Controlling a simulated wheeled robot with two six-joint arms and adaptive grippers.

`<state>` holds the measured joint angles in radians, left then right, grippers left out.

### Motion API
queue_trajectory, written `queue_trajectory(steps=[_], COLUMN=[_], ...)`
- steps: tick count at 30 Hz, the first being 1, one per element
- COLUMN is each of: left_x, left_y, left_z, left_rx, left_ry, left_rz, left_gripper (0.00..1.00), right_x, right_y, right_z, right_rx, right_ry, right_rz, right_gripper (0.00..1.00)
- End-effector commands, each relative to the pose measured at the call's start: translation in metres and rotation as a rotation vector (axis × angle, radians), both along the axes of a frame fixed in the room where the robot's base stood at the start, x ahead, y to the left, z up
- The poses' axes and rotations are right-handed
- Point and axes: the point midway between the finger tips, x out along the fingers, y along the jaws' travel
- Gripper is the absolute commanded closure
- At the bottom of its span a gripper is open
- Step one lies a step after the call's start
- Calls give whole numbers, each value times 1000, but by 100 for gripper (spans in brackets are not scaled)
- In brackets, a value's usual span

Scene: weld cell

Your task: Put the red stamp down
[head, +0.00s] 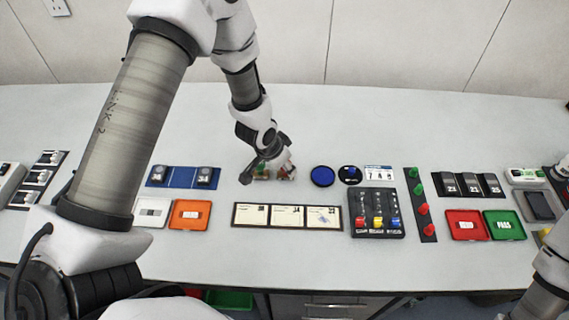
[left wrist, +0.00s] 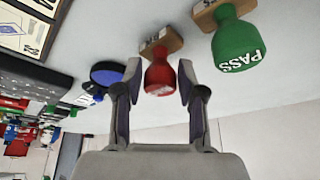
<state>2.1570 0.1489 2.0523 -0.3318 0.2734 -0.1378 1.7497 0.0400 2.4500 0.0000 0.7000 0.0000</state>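The red stamp (left wrist: 160,75) has a red knob handle on a wooden base and stands on the white table in the left wrist view. My left gripper (left wrist: 159,82) is around its handle, one finger on each side, with a narrow gap visible. In the head view my left gripper (head: 270,165) is low over the table and mostly hides the stamps. A green stamp marked PASS (left wrist: 237,42) stands beside the red one, outside the fingers. My right gripper is not in view; only part of the right arm shows at the lower right.
A blue round pad (head: 322,176) lies right of the gripper. A row of cards (head: 287,216) lies in front. An orange tray (head: 190,214) and a blue holder (head: 183,177) lie to the left. Red (head: 467,226) and green trays (head: 504,226) lie at right. The back of the table is clear.

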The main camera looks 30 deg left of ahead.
Motion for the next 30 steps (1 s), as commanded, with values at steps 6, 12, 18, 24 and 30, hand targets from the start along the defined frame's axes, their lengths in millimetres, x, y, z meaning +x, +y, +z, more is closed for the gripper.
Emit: queue_trajectory(steps=[6, 12, 18, 24, 30], left_x=[0, -1, -16, -35, -44], left_y=[0, 1, 6, 11, 14], left_z=[1, 8, 47, 99, 116], left_rx=[0, -1, -3, -4, -1], left_ry=[0, -2, -5, -3, -1], left_rz=[0, 2, 4, 3, 0], left_gripper=[44, 44, 44, 44, 44], right_x=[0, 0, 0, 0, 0], right_y=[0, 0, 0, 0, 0], right_z=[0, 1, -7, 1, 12], right_rx=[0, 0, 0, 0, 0], right_ry=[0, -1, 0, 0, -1], right_rz=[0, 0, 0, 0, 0], right_gripper=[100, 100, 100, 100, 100])
